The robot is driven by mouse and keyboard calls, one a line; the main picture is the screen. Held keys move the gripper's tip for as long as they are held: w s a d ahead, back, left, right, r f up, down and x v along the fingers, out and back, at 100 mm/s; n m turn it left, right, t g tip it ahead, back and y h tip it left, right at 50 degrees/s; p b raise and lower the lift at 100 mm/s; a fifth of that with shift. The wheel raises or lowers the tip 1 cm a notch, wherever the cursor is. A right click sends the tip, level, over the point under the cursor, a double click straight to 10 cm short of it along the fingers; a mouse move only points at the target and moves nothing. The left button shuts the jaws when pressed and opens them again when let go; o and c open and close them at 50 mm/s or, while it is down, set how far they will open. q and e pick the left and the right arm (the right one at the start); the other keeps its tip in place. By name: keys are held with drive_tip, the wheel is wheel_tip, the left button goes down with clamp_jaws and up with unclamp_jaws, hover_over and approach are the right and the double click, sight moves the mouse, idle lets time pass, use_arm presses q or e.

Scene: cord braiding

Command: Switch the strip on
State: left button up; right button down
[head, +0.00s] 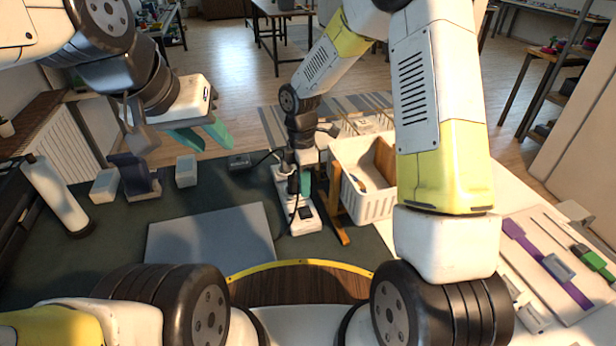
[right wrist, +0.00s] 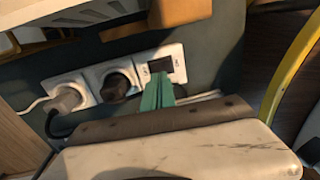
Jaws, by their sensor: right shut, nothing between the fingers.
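The white power strip (head: 304,221) lies on the dark mat in the middle of the head view. In the right wrist view the strip (right wrist: 178,60) shows two sockets, a white plug (right wrist: 68,98) in one and a black plug (right wrist: 117,84) in the other. A dark rocker switch (right wrist: 159,66) sits at its right end. My right gripper (right wrist: 160,80) is shut and empty, pointing down, its green fingertips at the switch's near edge; I cannot tell whether they touch. My left gripper (head: 208,135) is open and empty, above the mat at the left, away from the strip.
A white basket (head: 365,203) stands just right of the strip, with a wooden piece (head: 338,205) between them. A grey pad (head: 210,240) lies left of the strip. White blocks (head: 187,170) and a dark stand (head: 135,178) are at the back left. Cords run from the strip.

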use_arm(q)
drive_tip(key=shift+s+a, duration=0.15)
drive_tip(key=shift+a, duration=0.05)
use_arm(e)
wheel_tip(320, 180, up, 9)
drive_tip(key=shift+w+a, duration=0.2)
drive_tip(key=shift+w, duration=0.2)
